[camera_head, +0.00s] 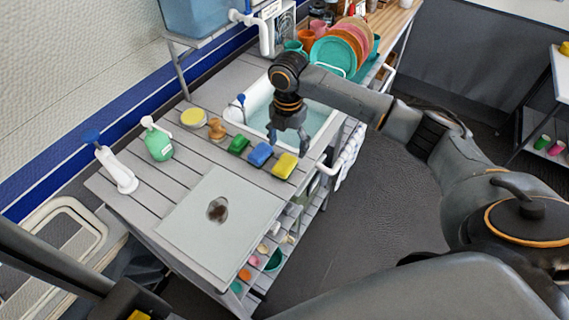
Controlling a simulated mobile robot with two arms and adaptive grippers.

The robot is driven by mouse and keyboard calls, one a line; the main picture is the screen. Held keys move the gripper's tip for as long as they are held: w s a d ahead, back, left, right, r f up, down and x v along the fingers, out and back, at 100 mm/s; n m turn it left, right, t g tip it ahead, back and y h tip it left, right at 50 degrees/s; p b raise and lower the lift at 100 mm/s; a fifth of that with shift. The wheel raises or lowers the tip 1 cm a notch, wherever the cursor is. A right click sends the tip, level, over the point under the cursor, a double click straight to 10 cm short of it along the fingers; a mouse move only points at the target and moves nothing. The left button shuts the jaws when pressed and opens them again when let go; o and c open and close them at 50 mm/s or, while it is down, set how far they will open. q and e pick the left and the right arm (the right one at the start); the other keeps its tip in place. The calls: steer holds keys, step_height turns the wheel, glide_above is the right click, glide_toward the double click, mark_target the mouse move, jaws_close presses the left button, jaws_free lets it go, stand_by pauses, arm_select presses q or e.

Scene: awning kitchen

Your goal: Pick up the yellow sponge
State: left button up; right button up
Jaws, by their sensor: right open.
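The yellow sponge (285,166) lies flat on the grey slatted counter, in front of the sink and at the right end of a row of small items. My right gripper (288,146) hangs just above and behind the sponge, pointing down, with its fingers apart. Nothing shows between the fingers. From this angle I cannot tell whether a fingertip touches the sponge. My left gripper does not show clearly; only a dark arm part is at the lower left.
A blue sponge (260,154) lies close left of the yellow one, then a green sponge (238,145) and a wooden brush (216,129). The sink (318,118) is behind. A grey board (190,222) lies at the front. A green bottle (158,143) stands left.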

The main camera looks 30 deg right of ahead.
mark_target(287, 160)
steer(key=shift+f, duration=0.65)
steer(key=shift+w+f, duration=0.1)
steer(key=shift+f, duration=0.15)
step_height(287, 160, down, 3)
steer(key=shift+a+r+p, duration=0.1)
steer(key=shift+r+p, duration=0.1)
steer(key=shift+p, duration=0.55)
step_height(287, 160, down, 2)
steer(key=shift+f, duration=0.35)
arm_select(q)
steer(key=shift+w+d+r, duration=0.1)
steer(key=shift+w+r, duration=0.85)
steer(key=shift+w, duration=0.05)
arm_select(e)
steer(key=c, duration=0.9)
